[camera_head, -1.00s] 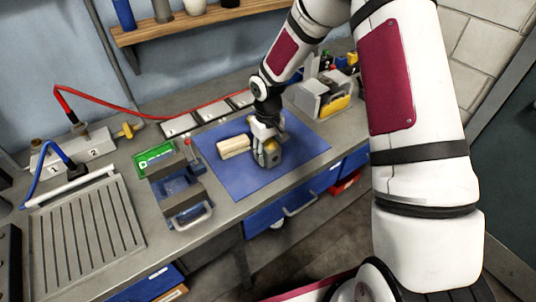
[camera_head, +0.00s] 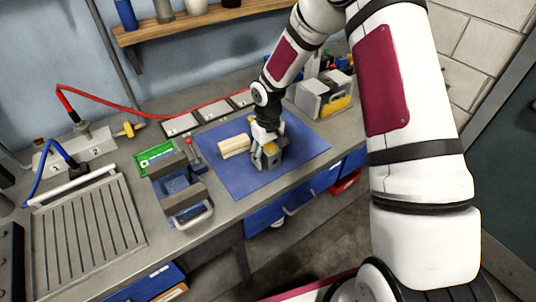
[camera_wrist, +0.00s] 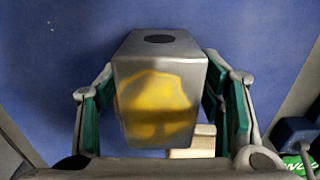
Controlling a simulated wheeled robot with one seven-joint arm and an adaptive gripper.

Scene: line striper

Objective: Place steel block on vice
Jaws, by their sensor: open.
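The steel block (camera_head: 270,160) stands on the blue mat, partly hidden by my gripper (camera_head: 267,150). In the wrist view the steel block (camera_wrist: 160,60) is grey, with a dark round spot on top and a yellow patch on the face towards the camera. My gripper (camera_wrist: 160,88) is open, with one teal-lined finger on each side of the block. Narrow gaps seem to show beside it; I cannot tell whether a finger touches it. The blue vice (camera_head: 180,191) with grey jaws stands on the bench left of the mat.
A pale block (camera_head: 235,146) lies on the blue mat (camera_head: 240,185) just left of my gripper. A green tray (camera_head: 156,154) sits behind the vice. A grey holder (camera_head: 320,100) stands beyond the mat at right. A ribbed tray (camera_head: 85,235) fills the left bench.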

